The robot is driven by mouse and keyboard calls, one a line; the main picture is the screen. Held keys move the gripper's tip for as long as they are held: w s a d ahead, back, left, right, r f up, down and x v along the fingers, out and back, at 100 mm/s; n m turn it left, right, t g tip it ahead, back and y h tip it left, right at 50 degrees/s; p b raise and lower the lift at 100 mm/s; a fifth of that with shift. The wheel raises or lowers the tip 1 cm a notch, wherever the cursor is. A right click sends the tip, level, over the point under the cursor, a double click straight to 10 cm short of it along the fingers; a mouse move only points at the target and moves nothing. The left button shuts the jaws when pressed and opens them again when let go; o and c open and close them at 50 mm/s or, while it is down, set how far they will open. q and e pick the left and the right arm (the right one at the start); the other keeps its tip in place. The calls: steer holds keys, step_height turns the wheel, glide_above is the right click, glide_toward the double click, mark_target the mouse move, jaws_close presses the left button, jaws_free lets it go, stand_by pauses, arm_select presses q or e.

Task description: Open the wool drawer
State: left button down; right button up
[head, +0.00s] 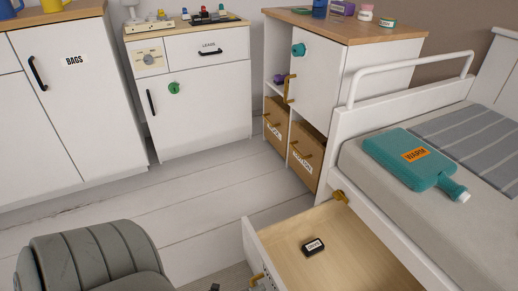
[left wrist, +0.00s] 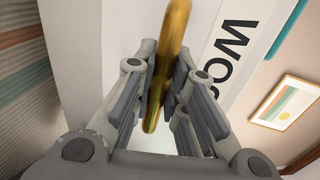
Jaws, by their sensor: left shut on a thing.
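The left wrist view shows a white drawer front with a black-lettered label (left wrist: 235,45), of which "WOO" can be read. A brass bar handle (left wrist: 172,45) runs between the fingers of my left gripper (left wrist: 160,105), which is shut on it. In the head view a white drawer (head: 300,249) under the bed stands pulled out, its pale wooden inside showing. A brass handle (head: 257,280) and part of a label show on its front at the bottom edge. My right gripper is not in view.
The bed (head: 440,220) with a teal hot-water bottle (head: 400,160) is above the drawer. A grey padded chair (head: 90,258) stands at lower left. White cabinets (head: 215,100) line the back. Pale plank floor (head: 185,200) is free between chair and drawer.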

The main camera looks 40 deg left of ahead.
arm_select(q)
steer(key=c, duration=1.5)
jaws_free()
steer(key=shift+o, duration=0.2)
steer(key=v, duration=1.2)
